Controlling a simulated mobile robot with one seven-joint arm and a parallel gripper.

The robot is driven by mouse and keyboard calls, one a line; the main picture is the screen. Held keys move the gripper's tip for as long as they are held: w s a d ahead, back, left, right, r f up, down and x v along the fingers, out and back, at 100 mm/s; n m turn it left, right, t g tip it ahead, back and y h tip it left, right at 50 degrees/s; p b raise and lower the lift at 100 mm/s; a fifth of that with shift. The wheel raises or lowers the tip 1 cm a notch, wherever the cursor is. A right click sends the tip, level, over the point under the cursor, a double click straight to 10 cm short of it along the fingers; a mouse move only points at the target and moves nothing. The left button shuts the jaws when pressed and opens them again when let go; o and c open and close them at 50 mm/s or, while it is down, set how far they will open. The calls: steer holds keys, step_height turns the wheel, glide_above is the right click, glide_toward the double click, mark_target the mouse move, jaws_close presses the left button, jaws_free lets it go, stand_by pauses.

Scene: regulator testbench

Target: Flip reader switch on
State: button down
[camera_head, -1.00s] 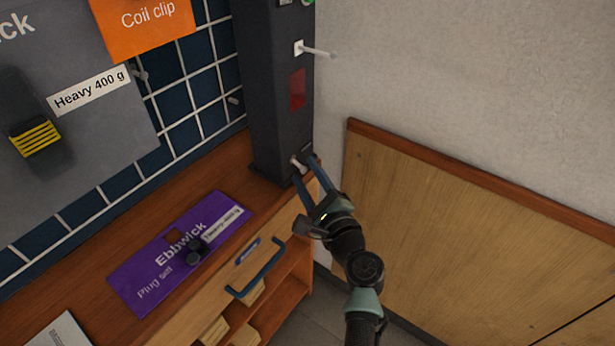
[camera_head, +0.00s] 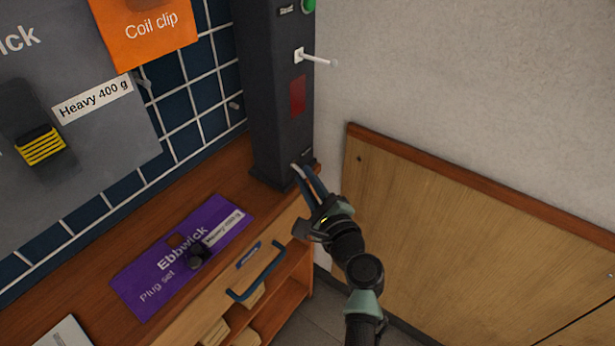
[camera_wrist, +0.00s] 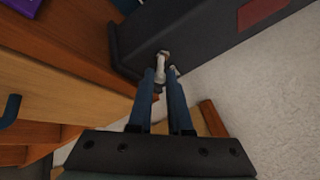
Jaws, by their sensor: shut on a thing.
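A dark upright post (camera_head: 271,95) carries a white switch lever (camera_head: 318,61) on its upper front, sticking out to the right. A lower white switch lever (camera_wrist: 161,62) sits near the post's foot. My gripper (camera_head: 306,173) is at this lower lever, its two blue fingers close together and shut on it. In the wrist view my gripper (camera_wrist: 167,75) has its fingertips around the lever, which partly hides behind them. The small label by the lower lever is too small to read, so I cannot tell which lever is the reader switch.
A red panel (camera_head: 298,95) and a green round part (camera_head: 308,5) are on the post. A purple Ebbwick board (camera_head: 150,285) lies on the wooden bench left of my gripper. A drawer with a blue handle (camera_head: 258,275) is below. Wood panelling (camera_head: 450,220) stands right.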

steer(key=r+n+g+h+p, duration=0.1)
steer(key=g+p, duration=0.1)
steer(key=p, duration=0.6)
steer(key=r+n+g+h+p, duration=0.1)
steer(key=g+h+p, duration=0.1)
steer(key=p, duration=0.6)
steer(key=r+n+g+h+p, duration=0.1)
steer(key=r+g+p, duration=0.1)
steer(key=p, duration=0.7)
steer(key=shift+w+a+n+h, duration=0.15)
steer(key=shift+a+n+h, duration=0.15)
steer(key=shift+g+p, duration=0.3)
steer(key=shift+p, duration=0.15)
steer(key=c, duration=0.8)
jaws_free()
steer(key=shift+c, duration=0.2)
steer(key=p+v, duration=0.5)
steer(key=v, duration=0.8)
steer(key=shift+a, duration=0.25)
